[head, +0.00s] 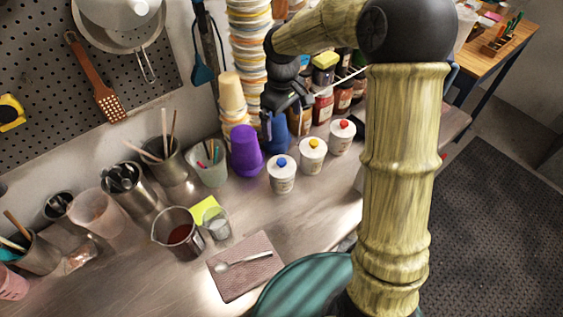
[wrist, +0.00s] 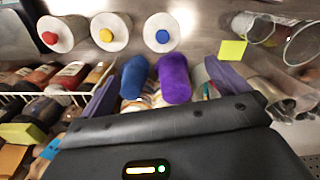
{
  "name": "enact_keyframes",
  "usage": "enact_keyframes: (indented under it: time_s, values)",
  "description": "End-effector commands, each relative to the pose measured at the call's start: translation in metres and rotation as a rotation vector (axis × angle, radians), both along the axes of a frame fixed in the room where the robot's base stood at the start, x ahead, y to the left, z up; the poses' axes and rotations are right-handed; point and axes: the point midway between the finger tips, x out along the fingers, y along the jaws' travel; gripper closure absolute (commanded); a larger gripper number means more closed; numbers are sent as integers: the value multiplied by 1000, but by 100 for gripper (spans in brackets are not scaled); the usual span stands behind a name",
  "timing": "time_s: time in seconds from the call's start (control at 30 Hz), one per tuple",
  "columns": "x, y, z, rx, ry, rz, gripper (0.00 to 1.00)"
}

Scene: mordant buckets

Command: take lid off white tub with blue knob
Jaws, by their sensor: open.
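The white tub with a blue knob (head: 282,180) stands upright on the steel counter, its lid on. In the wrist view its blue-knobbed lid (wrist: 162,32) is at the top middle, beyond the fingers. My gripper (head: 287,104) is open and empty, above and behind the tubs in the head view, apart from them. In the wrist view its spread fingers (wrist: 163,74) flank a blue and a purple cup. The fingertips are hard to make out in the head view.
White tubs with a yellow knob (head: 312,153) and a red knob (head: 342,134) stand to the right. The purple cup (head: 245,152) and blue cup (head: 274,130) are close behind and left. Jars and a tall cup stack (head: 250,60) crowd the back.

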Motion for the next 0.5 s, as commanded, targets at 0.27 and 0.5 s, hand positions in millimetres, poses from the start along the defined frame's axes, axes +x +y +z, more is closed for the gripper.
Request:
enact_keyframes:
  time_s: [0.27, 0.5]
  values:
    - [-1, 0, -4, -1, 2, -3, 0]
    - [-2, 0, -37, -2, 6, -2, 0]
